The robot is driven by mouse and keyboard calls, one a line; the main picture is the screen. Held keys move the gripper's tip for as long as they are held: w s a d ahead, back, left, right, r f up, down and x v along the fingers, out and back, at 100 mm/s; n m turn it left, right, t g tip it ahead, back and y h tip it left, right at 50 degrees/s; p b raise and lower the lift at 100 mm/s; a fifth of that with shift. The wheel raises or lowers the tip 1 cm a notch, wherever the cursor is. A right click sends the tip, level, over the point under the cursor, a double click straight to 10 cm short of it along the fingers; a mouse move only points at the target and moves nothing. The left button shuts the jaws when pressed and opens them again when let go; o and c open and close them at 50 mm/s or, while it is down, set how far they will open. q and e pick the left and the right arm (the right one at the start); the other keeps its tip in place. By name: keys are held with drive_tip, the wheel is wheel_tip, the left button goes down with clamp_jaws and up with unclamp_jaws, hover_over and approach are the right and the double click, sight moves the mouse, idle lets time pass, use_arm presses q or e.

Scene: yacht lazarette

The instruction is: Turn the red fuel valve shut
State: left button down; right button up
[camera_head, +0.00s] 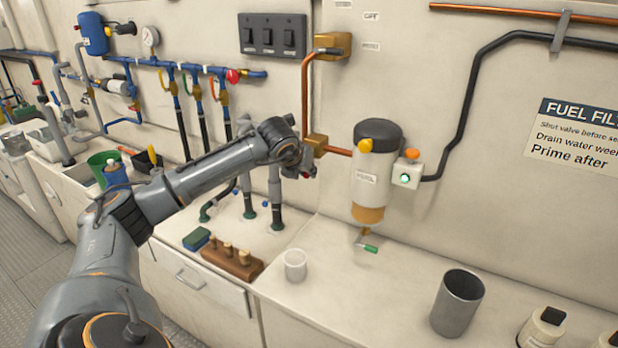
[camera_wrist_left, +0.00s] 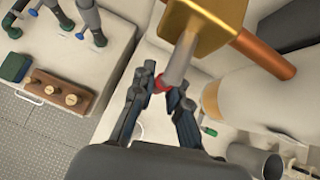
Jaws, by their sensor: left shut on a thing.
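The red fuel valve is mostly hidden by my left gripper in the head view. Its brass body (camera_head: 316,145) shows on the copper pipe that runs to the fuel filter (camera_head: 375,185). In the left wrist view the brass body (camera_wrist_left: 205,25) is at the top, with a grey stem (camera_wrist_left: 181,60) coming toward me and a red part (camera_wrist_left: 164,86) at its end. My left gripper (camera_head: 304,168) is at the front of the valve, its fingers (camera_wrist_left: 166,94) closed around the red end. The handle's exact angle cannot be told. My right gripper is not in view.
A white cup (camera_head: 295,265), a metal cup (camera_head: 458,302) and a wooden block with pegs (camera_head: 232,262) stand on the counter below. Blue pipework with a red knob (camera_head: 233,76) is on the wall to the left.

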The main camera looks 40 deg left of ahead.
use_arm(q)
drive_tip(key=shift+a+f+y, duration=0.1)
drive_tip(key=shift+y, duration=0.2)
idle(0.4)
drive_tip(key=c, duration=1.3)
unclamp_jaws()
drive_tip(key=v, duration=1.2)
drive_tip(key=shift+w, duration=0.1)
